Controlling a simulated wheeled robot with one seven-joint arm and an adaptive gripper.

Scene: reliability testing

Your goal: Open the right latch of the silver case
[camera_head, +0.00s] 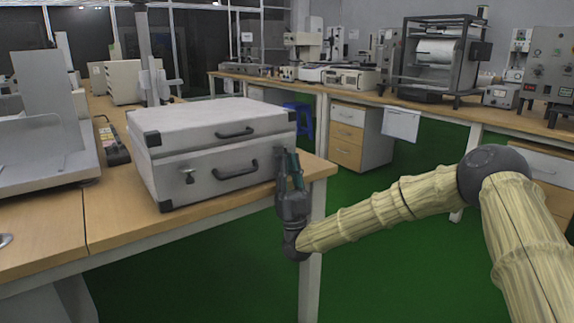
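The silver case (212,135) sits closed on the wooden table (120,218), near its right end. The left latch (188,176) shows low on the front at the left. My gripper (289,160) points up in front of the right end of the case's front. Its two dark fingers stand slightly apart at the tips, with nothing visible between them. The fingers cover the area of the right latch, so the latch is hidden. I cannot tell whether the fingers touch the case.
A grey metal stand (45,130) and a dark power strip (112,142) lie left of the case. A back bench (390,95) holds lab machines, with a drawer cabinet (352,135) below. Green floor (400,270) is open in front.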

